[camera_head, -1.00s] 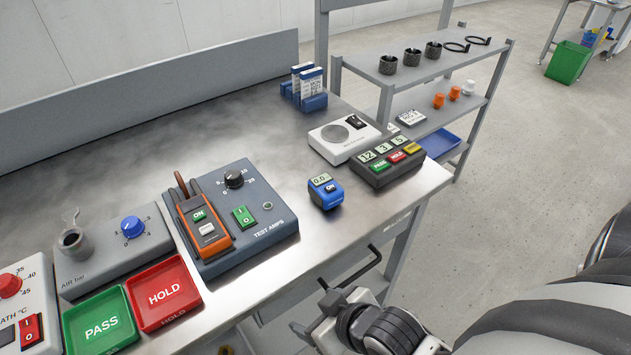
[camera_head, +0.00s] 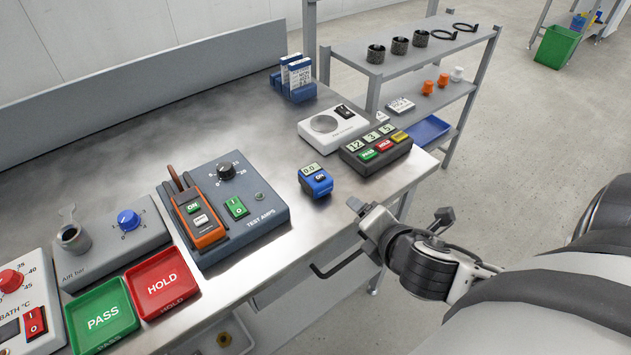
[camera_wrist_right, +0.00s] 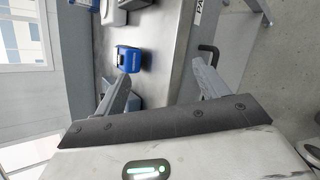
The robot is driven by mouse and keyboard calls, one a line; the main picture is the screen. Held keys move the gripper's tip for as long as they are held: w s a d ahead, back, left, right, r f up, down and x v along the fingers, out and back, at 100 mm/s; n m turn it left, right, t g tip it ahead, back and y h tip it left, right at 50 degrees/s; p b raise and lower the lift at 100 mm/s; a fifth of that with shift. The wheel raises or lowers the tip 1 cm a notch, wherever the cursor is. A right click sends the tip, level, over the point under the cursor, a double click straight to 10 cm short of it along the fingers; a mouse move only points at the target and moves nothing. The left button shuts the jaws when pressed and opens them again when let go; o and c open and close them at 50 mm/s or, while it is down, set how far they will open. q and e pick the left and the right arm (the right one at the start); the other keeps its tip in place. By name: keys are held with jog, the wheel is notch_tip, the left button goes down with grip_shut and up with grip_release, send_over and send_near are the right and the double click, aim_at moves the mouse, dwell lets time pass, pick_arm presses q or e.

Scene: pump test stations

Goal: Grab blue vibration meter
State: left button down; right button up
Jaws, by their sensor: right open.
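The blue vibration meter (camera_head: 316,180) is a small blue box with a pale display reading 0.0. It stands on the steel bench near its front edge, left of the dark button box. In the right wrist view the blue meter (camera_wrist_right: 129,58) lies ahead, beyond the left finger. My right gripper (camera_head: 398,212) is off the bench's front edge, to the right of the meter and apart from it. In the wrist view my right gripper (camera_wrist_right: 164,88) has its fingers wide apart with nothing between them. My left gripper does not show.
A test amps box (camera_head: 238,230) with an orange clamp meter (camera_head: 198,214) stands left of the meter. A dark button box (camera_head: 376,149) and a white device (camera_head: 333,126) stand behind and right. Green (camera_head: 104,341) and red (camera_head: 160,312) trays lie front left. Bare bench surrounds the meter.

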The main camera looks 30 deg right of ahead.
aim_at(324, 186)
jog(key=w+n+t+y, duration=0.1)
jog(key=w+n, duration=0.3)
jog(key=n, duration=0.1)
jog(key=w+f+n+t+y, duration=0.1)
jog(key=w+n, duration=0.3)
jog(key=n, duration=0.1)
jog(key=w+a+f+n+t+y, duration=0.1)
jog(key=w+n, duration=0.4)
jog(key=shift+y, duration=0.4)
jog(key=shift+r+x, duration=0.1)
jog(key=shift+x, duration=1.2)
jog(key=shift+r+x, duration=0.15)
jog(key=shift+x, duration=1.2)
jog(key=shift+w, duration=0.1)
jog(key=c, duration=1.3)
jog(key=shift+d+r, duration=0.1)
jog(key=shift+c, duration=0.2)
